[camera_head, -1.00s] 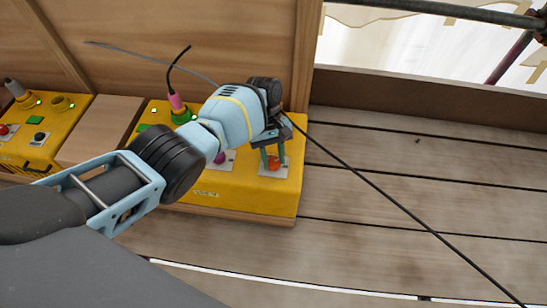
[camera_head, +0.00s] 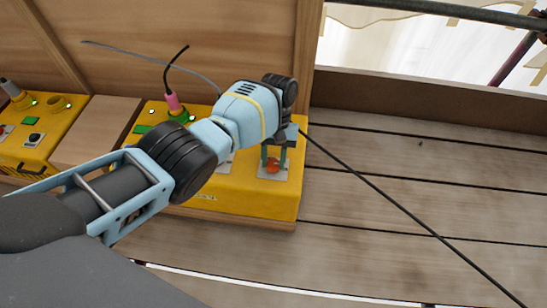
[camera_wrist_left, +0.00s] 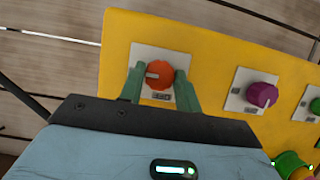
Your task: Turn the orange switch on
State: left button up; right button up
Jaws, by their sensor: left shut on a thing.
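The orange switch (camera_head: 273,166) is a round knob on a light square plate near the right end of the yellow panel (camera_head: 240,195). It also shows in the left wrist view (camera_wrist_left: 161,75), with a pale pointer mark on its left side. My left gripper (camera_head: 274,160) points down at the panel with its green fingers on either side of the knob. In the left wrist view the fingers (camera_wrist_left: 160,88) are shut on the knob. My right gripper is in neither view.
A purple knob (camera_wrist_left: 262,94) and a green knob (camera_wrist_left: 315,105) sit beside the orange one. A pink plug with a black cable (camera_head: 173,102) stands on the panel. A second yellow panel (camera_head: 50,130) is at the far left. Planks to the right are bare except for a thin dark cable.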

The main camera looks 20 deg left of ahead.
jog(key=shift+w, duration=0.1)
pick_arm(q)
jog(key=o, duration=0.9)
jog(key=shift+o, duration=0.4)
jog(key=shift+r, duration=0.1)
jog(key=v, duration=0.7)
jog(key=shift+r+p, duration=0.25)
jog(key=shift+p, duration=0.05)
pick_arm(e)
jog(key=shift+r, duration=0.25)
pick_arm(q)
jog(key=shift+w, duration=0.15)
